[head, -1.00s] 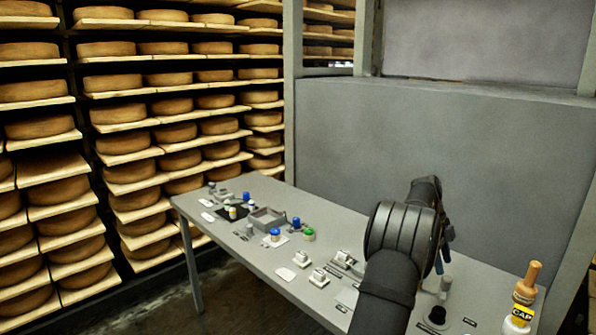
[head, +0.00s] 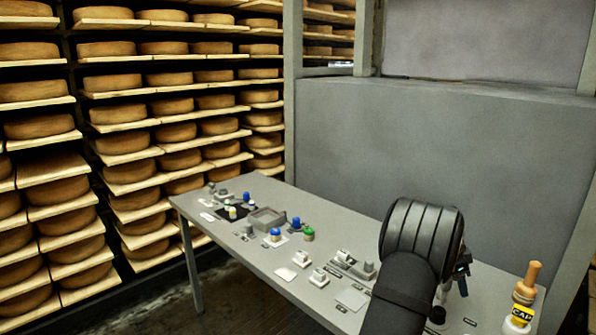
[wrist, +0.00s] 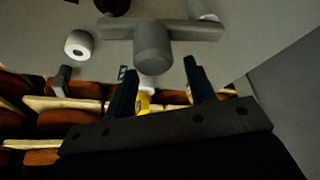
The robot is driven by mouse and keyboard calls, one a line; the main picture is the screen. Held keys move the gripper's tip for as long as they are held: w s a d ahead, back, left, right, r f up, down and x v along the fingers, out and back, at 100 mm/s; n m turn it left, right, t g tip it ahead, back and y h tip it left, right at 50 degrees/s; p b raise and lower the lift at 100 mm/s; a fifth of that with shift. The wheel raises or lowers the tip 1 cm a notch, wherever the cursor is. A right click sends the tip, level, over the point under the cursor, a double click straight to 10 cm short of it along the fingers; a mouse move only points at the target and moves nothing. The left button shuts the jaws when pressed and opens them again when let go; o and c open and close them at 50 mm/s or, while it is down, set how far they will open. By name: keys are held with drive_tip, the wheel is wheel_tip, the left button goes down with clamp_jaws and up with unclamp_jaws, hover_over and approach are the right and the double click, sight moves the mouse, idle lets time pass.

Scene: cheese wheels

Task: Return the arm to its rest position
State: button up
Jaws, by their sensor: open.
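My gripper (wrist: 162,82) shows in the wrist view with its two dark fingers spread apart. A grey T-shaped fixture (wrist: 154,45) and a yellow-and-white item (wrist: 143,98) show beyond the fingers, and neither is seen gripped. In the head view my black arm rises over the right part of the grey table (head: 240,260). It hides most of my gripper there; only a dark bluish part (head: 463,282) shows at its right side, above the table.
White-and-grey fixtures (head: 345,258), a blue-topped item (head: 275,234), a green-topped item (head: 309,234) and a grey tray (head: 267,219) stand further left. Cheese shelves (head: 130,110) fill the left.

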drive_tip(key=shift+w+d+n+t+y, duration=0.25)
drive_tip(key=shift+d+n+t, duration=0.35)
drive_tip(key=shift+n, duration=0.8)
drive_tip(key=shift+w+d+n+t, duration=0.4)
drive_tip(key=shift+d+n, duration=0.3)
drive_tip(key=shift+n, duration=0.7)
drive_tip(key=shift+w+d+n+t+y, duration=0.2)
drive_tip(key=shift+d+n+t, duration=0.45)
drive_tip(key=shift+n, duration=0.75)
drive_tip(key=shift+o, duration=0.4)
drive_tip(key=o, duration=1)
drive_tip(key=a+r+n, duration=0.2)
drive_tip(key=r+n, duration=0.1)
drive_tip(key=a+r+n, duration=0.3)
drive_tip(key=n, duration=0.1)
drive_tip(key=a+r+n+g, duration=0.1)
drive_tip(key=a+r+n, duration=0.1)
drive_tip(key=r+n, duration=0.1)
drive_tip(key=shift+a+r+n, duration=0.15)
drive_tip(key=shift+a+n, duration=0.25)
drive_tip(key=shift+n, duration=0.1)
drive_tip(key=s+a+r+n, duration=0.2)
drive_tip(key=a+r+n, duration=0.45)
drive_tip(key=n, duration=0.25)
drive_tip(key=shift+g+h, duration=0.25)
drive_tip(key=shift+h, duration=0.1)
drive_tip(key=x, duration=1)
drive_tip(key=shift+w+d+r, duration=0.1)
drive_tip(key=shift+w+d, duration=0.1)
drive_tip(key=shift+d, duration=0.05)
